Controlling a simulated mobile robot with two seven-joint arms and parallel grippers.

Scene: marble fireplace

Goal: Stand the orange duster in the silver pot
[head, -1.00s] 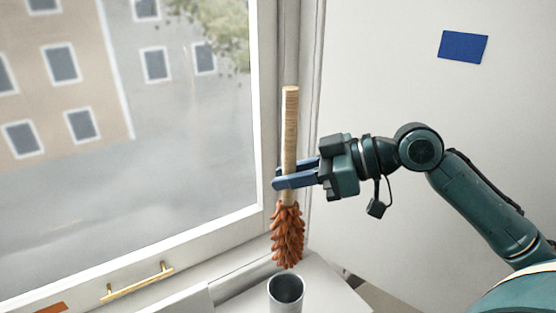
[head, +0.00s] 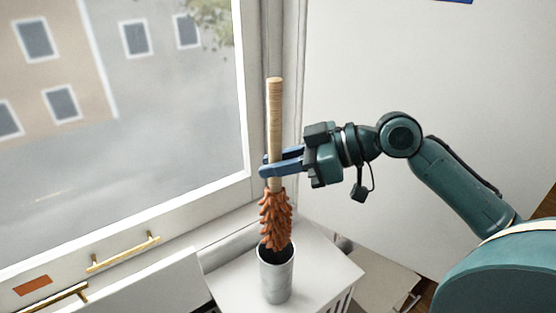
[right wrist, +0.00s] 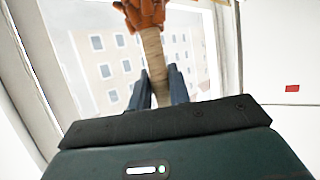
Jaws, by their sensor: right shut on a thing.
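The orange duster (head: 276,220) hangs upright with its feathered head down and its pale wooden handle up. My right gripper (head: 266,165) is shut on the lower part of the handle, just above the feathers. The silver pot (head: 277,280) stands upright below. The lowest feathers overlap the pot's dark mouth in the head view; I cannot tell whether they are inside or just above it. In the right wrist view the handle passes between the fingers (right wrist: 161,85), with the orange head (right wrist: 145,12) at the top edge. My left gripper is not in view.
The pot stands on a small white table (head: 325,270) with some bare top around it. A window (head: 130,110) and its white frame are close behind on the left. A brass handle (head: 123,252) sits on the sill. A plain wall is at right.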

